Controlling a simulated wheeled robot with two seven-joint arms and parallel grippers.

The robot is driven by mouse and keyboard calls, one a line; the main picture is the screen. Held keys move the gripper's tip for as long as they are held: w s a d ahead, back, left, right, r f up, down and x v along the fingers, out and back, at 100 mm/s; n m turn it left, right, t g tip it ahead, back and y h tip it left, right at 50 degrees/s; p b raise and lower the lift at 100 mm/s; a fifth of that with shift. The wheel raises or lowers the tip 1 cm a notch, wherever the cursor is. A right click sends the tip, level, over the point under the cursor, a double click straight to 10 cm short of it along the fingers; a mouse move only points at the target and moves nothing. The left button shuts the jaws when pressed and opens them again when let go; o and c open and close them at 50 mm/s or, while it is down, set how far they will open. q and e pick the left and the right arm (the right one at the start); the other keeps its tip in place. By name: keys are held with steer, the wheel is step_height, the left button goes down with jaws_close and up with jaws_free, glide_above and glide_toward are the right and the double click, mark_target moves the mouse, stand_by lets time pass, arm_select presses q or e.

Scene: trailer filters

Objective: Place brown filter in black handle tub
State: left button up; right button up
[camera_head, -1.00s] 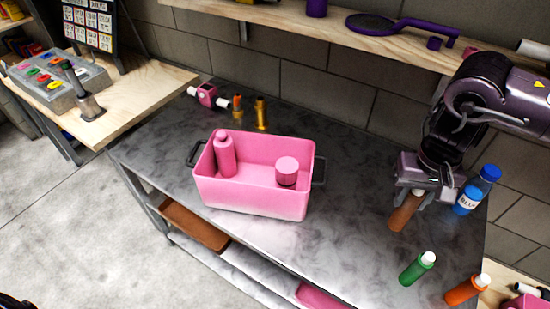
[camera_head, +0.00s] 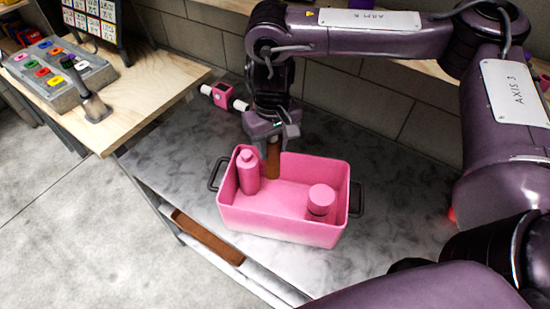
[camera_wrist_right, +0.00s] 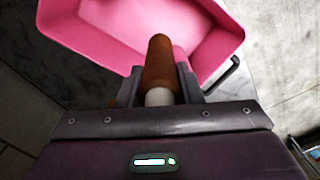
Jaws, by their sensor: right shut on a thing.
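My right gripper (camera_head: 272,134) is shut on the brown filter (camera_head: 273,160) and holds it upright over the back wall of the pink tub. In the right wrist view the brown filter (camera_wrist_right: 160,62) points from the jaws toward the tub, its white end between the fingers (camera_wrist_right: 160,90). The pink tub (camera_head: 285,226) with black handles (camera_head: 356,199) stands on the grey table. Inside it are a pink bottle (camera_head: 248,174) at the left and a pink capped jar (camera_head: 320,200) at the right. My left gripper is not in view.
A pink and white part (camera_head: 222,96) lies on the table behind the tub. A wooden bench (camera_head: 140,95) with a button box (camera_head: 60,70) stands at the left. Bare grey tabletop (camera_head: 400,180) lies right of the tub. My right arm crosses the right side.

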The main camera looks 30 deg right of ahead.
steer(key=shift+w+d+r+p, duration=0.1)
steer(key=shift+d+r+p, duration=0.3)
steer(key=shift+r, duration=0.2)
steer(key=shift+d+r+p, duration=0.25)
steer(key=shift+r+p, duration=0.25)
steer(key=shift+r, duration=0.1)
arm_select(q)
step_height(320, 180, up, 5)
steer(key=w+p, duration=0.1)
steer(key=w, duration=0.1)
arm_select(e)
steer(key=s+d+r, duration=0.1)
steer(key=s, duration=0.3)
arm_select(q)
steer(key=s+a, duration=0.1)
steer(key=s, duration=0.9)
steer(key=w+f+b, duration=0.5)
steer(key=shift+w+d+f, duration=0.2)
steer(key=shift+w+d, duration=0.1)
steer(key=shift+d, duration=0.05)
arm_select(e)
step_height(320, 180, down, 20)
steer(key=w, duration=0.1)
steer(key=shift+w+d, duration=0.2)
